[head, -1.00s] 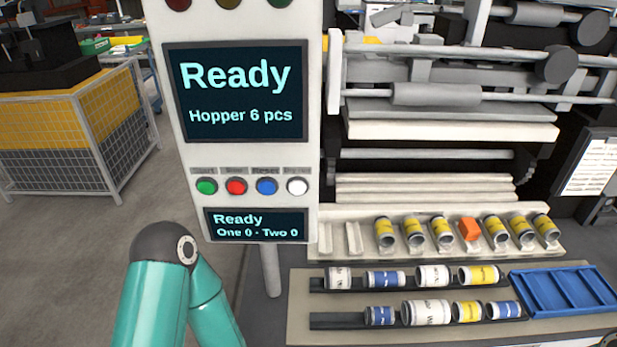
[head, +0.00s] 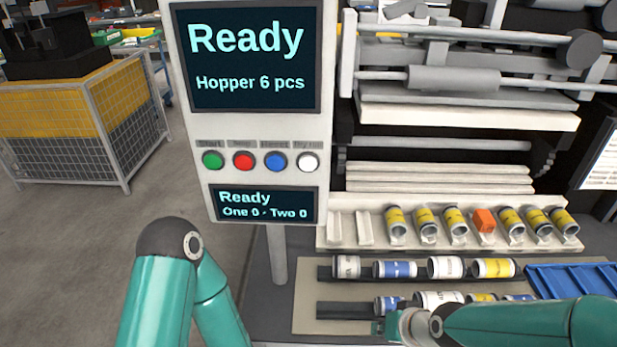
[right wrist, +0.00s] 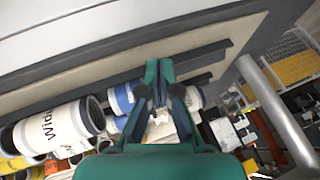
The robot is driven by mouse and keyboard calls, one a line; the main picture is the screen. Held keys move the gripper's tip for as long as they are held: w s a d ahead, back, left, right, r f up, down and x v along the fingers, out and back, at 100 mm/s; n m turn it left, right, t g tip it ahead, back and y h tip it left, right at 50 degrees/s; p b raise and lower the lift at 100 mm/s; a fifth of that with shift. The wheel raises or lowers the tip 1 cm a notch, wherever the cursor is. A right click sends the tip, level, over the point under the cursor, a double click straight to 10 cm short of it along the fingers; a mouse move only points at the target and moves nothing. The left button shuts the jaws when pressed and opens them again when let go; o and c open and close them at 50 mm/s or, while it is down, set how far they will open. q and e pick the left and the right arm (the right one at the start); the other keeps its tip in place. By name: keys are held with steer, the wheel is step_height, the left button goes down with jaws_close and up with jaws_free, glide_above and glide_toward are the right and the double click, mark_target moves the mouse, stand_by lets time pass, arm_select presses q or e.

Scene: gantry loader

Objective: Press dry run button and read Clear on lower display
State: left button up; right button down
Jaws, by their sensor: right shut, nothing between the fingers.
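The control panel (head: 262,128) stands left of the machine. Its white button (head: 307,162), labelled what looks like Dry run, is at the right end of the button row. The lower display (head: 265,205) reads "Ready, One 0 · Two 0". The upper display (head: 249,58) reads "Ready, Hopper 6 pcs". My right gripper (head: 380,327) is at the bottom, below and right of the panel, apart from it. It is shut and empty; its closed fingers show in the right wrist view (right wrist: 160,70). My left arm shows at lower left, but its gripper is out of view.
Green (head: 213,160), red (head: 243,161) and blue (head: 275,161) buttons sit left of the white one. A rack (head: 347,240) holds tilted cans and an orange block. More cans lie in dark trays (head: 340,309), beside a blue tray (head: 570,281). A mesh crate (head: 127,180) stands far left.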

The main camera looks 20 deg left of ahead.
mark_target(308, 163)
steer(key=w+a+r+n+t+y+b, duration=0.1)
steer(key=a+r, duration=0.2)
steer(key=r, duration=0.2)
steer(key=w+a+r+n+b, duration=0.1)
steer(key=a+r, duration=0.2)
steer(key=r, duration=0.3)
steer(key=s+a+r+n+y+b, duration=0.1)
steer(key=s+a+r, duration=0.1)
steer(key=r, duration=0.6)
steer(key=s+a+r+n+t+y+b, duration=0.1)
steer(key=s+a+r, duration=0.1)
steer(key=s+r, duration=0.3)
steer(key=s+a+r+n+t+y+b, duration=0.1)
steer(key=s+a+r+y, duration=0.1)
steer(key=r, duration=0.9)
steer(key=shift+s+a+r+n, duration=0.25)
steer(key=shift+s+a+n, duration=0.2)
steer(key=shift+s, duration=0.45)
steer(key=shift+w, duration=0.1)
steer(key=w+a+p, duration=0.2)
steer(key=w, duration=0.6)
steer(key=shift+w+a+p, duration=0.15)
steer(key=shift+a+p, duration=0.05)
steer(key=shift+p, duration=0.15)
steer(key=shift+w, duration=0.15)
steer(key=shift+w+a, duration=0.15)
steer(key=shift+w, duration=0.1)
